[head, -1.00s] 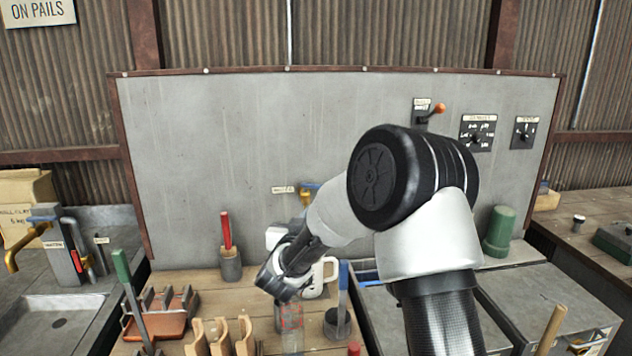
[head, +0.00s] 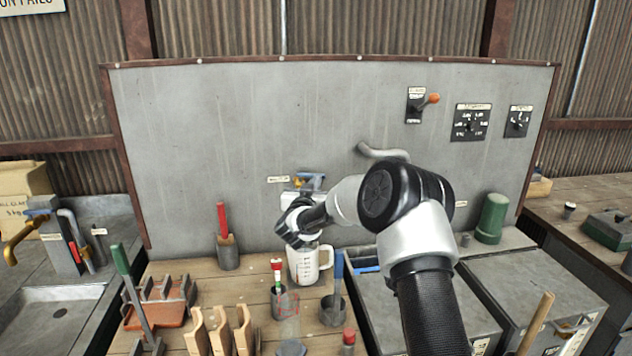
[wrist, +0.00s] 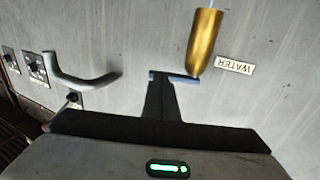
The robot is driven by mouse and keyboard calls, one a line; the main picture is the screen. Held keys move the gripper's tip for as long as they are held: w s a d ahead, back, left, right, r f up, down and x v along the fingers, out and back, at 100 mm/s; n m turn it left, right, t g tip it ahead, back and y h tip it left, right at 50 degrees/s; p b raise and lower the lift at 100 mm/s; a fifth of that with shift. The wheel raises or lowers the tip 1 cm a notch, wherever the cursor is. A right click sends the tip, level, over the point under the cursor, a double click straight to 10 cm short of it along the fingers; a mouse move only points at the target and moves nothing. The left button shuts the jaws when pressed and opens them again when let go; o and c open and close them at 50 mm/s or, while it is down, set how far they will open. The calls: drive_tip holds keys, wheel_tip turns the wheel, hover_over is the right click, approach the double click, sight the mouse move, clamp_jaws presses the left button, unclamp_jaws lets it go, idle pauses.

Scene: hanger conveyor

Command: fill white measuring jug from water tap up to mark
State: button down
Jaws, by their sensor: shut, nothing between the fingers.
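In the wrist view, which is upside down, the tap shows a brass spout (wrist: 204,42) and a blue lever (wrist: 185,79). A thin pale-blue streak at the spout's end looks like water. My gripper (wrist: 172,77) is shut and empty, its tip at or very close to the lever; I cannot tell whether they touch. My wrist hides part of the jug's top; its water level is not visible.
A clear beaker (head: 289,312) and a grey cup with a tool (head: 334,308) stand in front of the jug. Wooden stands (head: 221,335) and an orange tray (head: 160,308) are at left. A grey pipe (head: 382,154) juts from the panel.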

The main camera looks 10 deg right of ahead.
drive_tip(key=shift+w, duration=0.1)
drive_tip(key=n+y+b, duration=0.1)
drive_tip(key=b, duration=0.1)
drive_tip(key=w+d+n+y+b, duration=0.1)
drive_tip(key=y+b, duration=0.1)
drive_tip(key=b, duration=0.1)
drive_tip(key=w+d+t+y+b, duration=0.1)
drive_tip(key=b, duration=0.1)
drive_tip(key=shift+r+n+b, duration=0.1)
drive_tip(key=shift+n+b, duration=0.25)
drive_tip(key=shift+n, duration=0.05)
drive_tip(key=shift+s, duration=0.2)
